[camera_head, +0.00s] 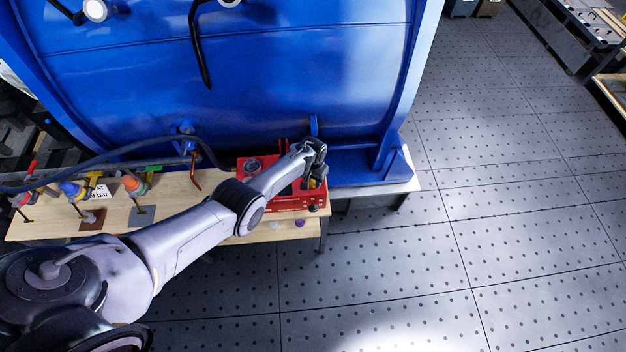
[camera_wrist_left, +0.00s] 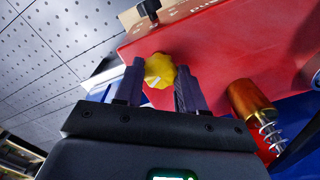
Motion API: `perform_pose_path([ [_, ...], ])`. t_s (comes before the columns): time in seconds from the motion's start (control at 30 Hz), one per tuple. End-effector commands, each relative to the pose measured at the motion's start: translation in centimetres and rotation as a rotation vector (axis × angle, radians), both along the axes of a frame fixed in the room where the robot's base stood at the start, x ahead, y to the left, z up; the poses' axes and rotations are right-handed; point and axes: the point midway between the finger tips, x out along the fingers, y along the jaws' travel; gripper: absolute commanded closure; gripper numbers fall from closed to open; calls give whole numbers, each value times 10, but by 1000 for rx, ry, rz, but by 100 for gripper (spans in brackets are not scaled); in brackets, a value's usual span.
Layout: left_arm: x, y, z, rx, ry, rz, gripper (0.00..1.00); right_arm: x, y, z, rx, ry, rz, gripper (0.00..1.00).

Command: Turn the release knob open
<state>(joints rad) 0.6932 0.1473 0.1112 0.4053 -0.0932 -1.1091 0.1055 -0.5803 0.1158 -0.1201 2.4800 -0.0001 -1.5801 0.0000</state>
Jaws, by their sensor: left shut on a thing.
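The release knob (camera_wrist_left: 159,71) is a yellow lobed knob with a white mark, on the red unit (camera_wrist_left: 225,50) in the left wrist view. My left gripper (camera_wrist_left: 158,80) has one finger on each side of the knob and is shut on it. In the head view my left gripper (camera_head: 315,165) is at the right part of the red unit (camera_head: 285,203) on the wooden bench, and it largely hides the knob. My right gripper is not in view.
A brass cylinder with a spring (camera_wrist_left: 252,103) stands close to the right finger. A black knob (camera_wrist_left: 148,8) is on the unit's edge. The big blue tank (camera_head: 270,80) rises behind the bench (camera_head: 115,218). Colored-handled fittings (camera_head: 132,184) stand at the left.

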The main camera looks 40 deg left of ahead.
Motion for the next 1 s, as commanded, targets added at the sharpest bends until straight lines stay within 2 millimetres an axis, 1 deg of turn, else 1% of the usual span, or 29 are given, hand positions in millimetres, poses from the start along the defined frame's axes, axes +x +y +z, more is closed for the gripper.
perform_pose_path([
  [0.23, 0, 0, -1, 0, -2, 0, 91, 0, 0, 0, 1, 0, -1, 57],
  [0.27, 0, 0, -1, 0, -2, 0, 58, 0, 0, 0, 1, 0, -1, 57],
  [0.4, 0, 0, -1, 0, -1, -1, 36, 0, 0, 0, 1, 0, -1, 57],
  [0.67, 0, 0, 0, 0, -1, -1, 35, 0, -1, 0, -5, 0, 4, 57],
  [0.77, 0, 0, 3, 0, -1, -1, 35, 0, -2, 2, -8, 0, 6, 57],
  [0.87, 0, 0, 11, 0, -1, -1, 35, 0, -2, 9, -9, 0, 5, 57],
  [1.0, 0, 0, 31, 0, -2, -1, 35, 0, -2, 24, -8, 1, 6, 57],
])
